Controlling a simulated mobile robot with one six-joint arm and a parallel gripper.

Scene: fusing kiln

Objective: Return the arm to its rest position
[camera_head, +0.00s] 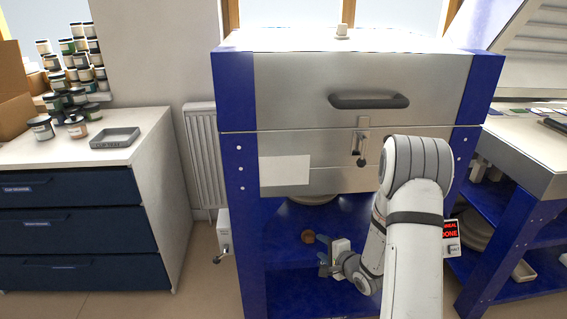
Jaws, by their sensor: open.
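My arm rises from the lower right of the view and stands in front of the blue and steel kiln (300,85). It bends over and down, and its end hangs low before the kiln's blue lower shelf. My gripper (322,255) is small in the picture, points left and is open. I see nothing between its fingers. A small round brown thing (308,237) shows just above and left of the fingertips; I cannot tell whether it touches them.
The kiln lid with its dark handle (368,101) is down, above a latch (361,140). A drawer cabinet (75,210) with jars and a grey tray (115,138) stands left; a workbench (530,150) stands right. Open floor lies between cabinet and kiln.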

